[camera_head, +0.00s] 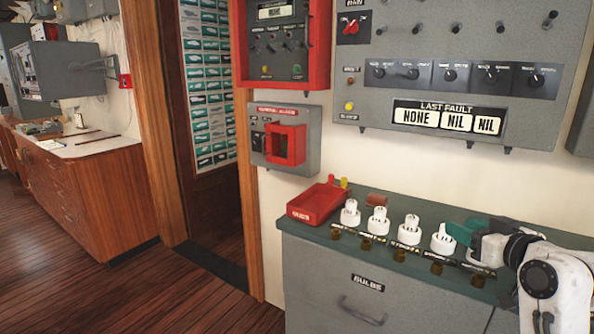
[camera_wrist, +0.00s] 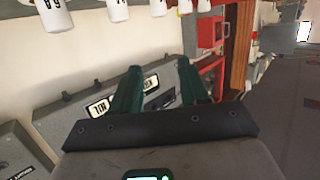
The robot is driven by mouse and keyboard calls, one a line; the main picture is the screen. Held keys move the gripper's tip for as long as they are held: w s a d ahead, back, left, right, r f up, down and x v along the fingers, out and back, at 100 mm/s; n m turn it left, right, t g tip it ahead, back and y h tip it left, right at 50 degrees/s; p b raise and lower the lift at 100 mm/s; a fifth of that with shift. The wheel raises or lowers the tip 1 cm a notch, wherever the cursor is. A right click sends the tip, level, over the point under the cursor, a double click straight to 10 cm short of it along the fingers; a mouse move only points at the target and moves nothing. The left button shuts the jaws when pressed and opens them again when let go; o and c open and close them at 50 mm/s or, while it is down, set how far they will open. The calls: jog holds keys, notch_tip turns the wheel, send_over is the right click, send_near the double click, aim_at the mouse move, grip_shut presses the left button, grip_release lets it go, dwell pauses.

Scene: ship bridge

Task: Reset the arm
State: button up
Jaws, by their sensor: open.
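My arm enters at the right of the head view, low over the green-topped cabinet (camera_head: 425,222). My gripper (camera_head: 460,230) has dark green fingers and is beside the rightmost white fuse (camera_head: 442,240); I cannot tell whether they touch. In the wrist view my gripper (camera_wrist: 158,75) shows two green fingers well apart, with nothing held between them. Beyond them is the grey fault panel (camera_wrist: 150,105), tilted in the picture. Several white labelled fuses (camera_wrist: 118,11) show along the top of the wrist view.
A red tray (camera_head: 315,203) sits at the cabinet's left end, beside more white fuses (camera_head: 377,222). The wall above bears a red-framed box (camera_head: 285,145) and a grey switch panel (camera_head: 455,75). A doorway and wooden floor (camera_head: 130,290) lie open to the left.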

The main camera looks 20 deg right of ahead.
jog(key=s+a+f+g+y+p, duration=0.1)
jog(key=s+a+f+g, duration=0.3)
jog(key=f, duration=0.3)
jog(key=s+a+f+g+p, duration=0.1)
jog(key=s+a+f, duration=0.3)
jog(key=a+f, duration=0.3)
jog(key=s+a+f+g+y+p, duration=0.1)
jog(key=s+a+f+g, duration=0.3)
jog(key=f, duration=0.4)
jog(key=s+a+f+g+p, duration=0.1)
jog(key=s+f, duration=0.3)
jog(key=s, duration=0.6)
jog(key=s+a+f+g+h+p, duration=0.1)
jog(key=s+a+f+g, duration=0.2)
jog(key=s, duration=0.8)
jog(key=shift+s+a+f+g, duration=0.2)
jog(key=shift+s+f+g, duration=0.1)
jog(key=shift+f+g, duration=0.4)
jog(key=shift+r, duration=0.1)
